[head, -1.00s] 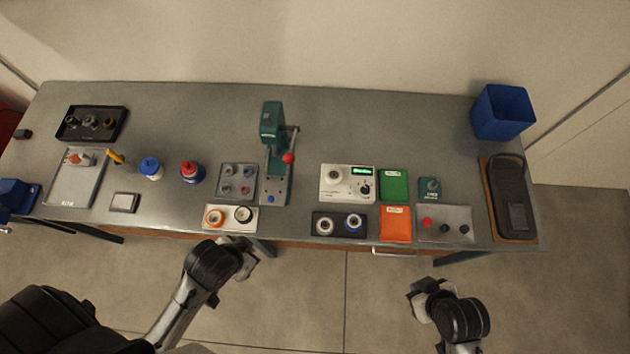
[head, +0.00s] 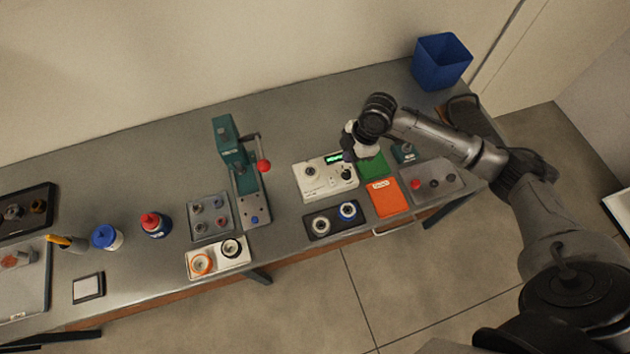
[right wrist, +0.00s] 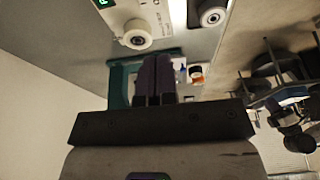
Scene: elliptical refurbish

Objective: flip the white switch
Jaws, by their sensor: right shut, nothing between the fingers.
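A white instrument box (head: 318,184) with a green lit display (head: 334,157), a round socket (head: 310,172) and a dark knob (head: 346,174) stands on the bench. I cannot make out a separate white switch on it. My right gripper (head: 349,154) is above the box's back right corner, beside the display, and covers part of it. In the right wrist view, its two dark fingers (right wrist: 154,80) are shut together with nothing between them. Part of the white box (right wrist: 118,15) shows at the top left there. Whether the fingers touch anything cannot be told. My left gripper is out of view.
A green bin (head: 372,166) and an orange one (head: 385,198) sit right of the box. A dark tray (head: 334,231) with two rolls lies in front. A teal press (head: 229,155) stands left. A blue bin (head: 441,61) is at the back right.

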